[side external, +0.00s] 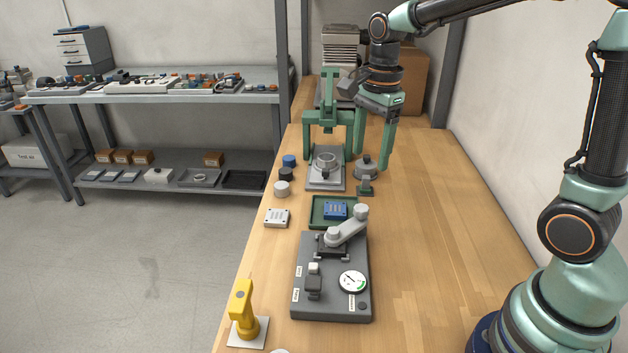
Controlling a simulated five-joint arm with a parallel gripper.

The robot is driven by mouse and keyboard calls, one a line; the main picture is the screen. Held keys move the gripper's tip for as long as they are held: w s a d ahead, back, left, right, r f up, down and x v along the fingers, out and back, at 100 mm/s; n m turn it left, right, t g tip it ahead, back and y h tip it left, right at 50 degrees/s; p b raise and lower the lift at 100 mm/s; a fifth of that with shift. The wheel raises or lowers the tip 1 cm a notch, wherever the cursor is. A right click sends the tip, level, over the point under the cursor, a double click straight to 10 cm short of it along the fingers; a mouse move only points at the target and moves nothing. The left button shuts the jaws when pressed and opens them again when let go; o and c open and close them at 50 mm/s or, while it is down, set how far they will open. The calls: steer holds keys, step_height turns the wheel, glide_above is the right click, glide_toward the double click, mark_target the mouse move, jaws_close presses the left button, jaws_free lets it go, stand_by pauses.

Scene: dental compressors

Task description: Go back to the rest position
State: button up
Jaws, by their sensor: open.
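My gripper (373,160) points straight down over the right side of the bench, next to a green press frame (328,118). Its two green fingers are apart. A grey round part with a small knob (366,171) stands on the bench at the fingertips. I cannot tell whether the fingers touch it. A grey plate with a ring-shaped part (325,168) sits under the press. The near arm links rise from the base at the right.
A green tray (318,222) with a blue block (336,211), a dark test fixture with a gauge (331,300) and a yellow tool (242,308) stand nearer. Blue, black and grey caps (286,174) line the left edge. A cardboard box (412,80) stands behind. The bench's right side is clear.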

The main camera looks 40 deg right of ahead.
steer(key=s+a+r+n+t, duration=0.1)
steer(key=s+n, duration=0.3)
steer(key=n, duration=0.5)
steer(key=s+a+r+n+t, duration=0.1)
steer(key=s+n+t, duration=0.3)
steer(key=n, duration=0.6)
steer(key=shift+s+a+r, duration=0.3)
steer(key=shift+s+r, duration=0.35)
steer(key=shift+r, duration=0.1)
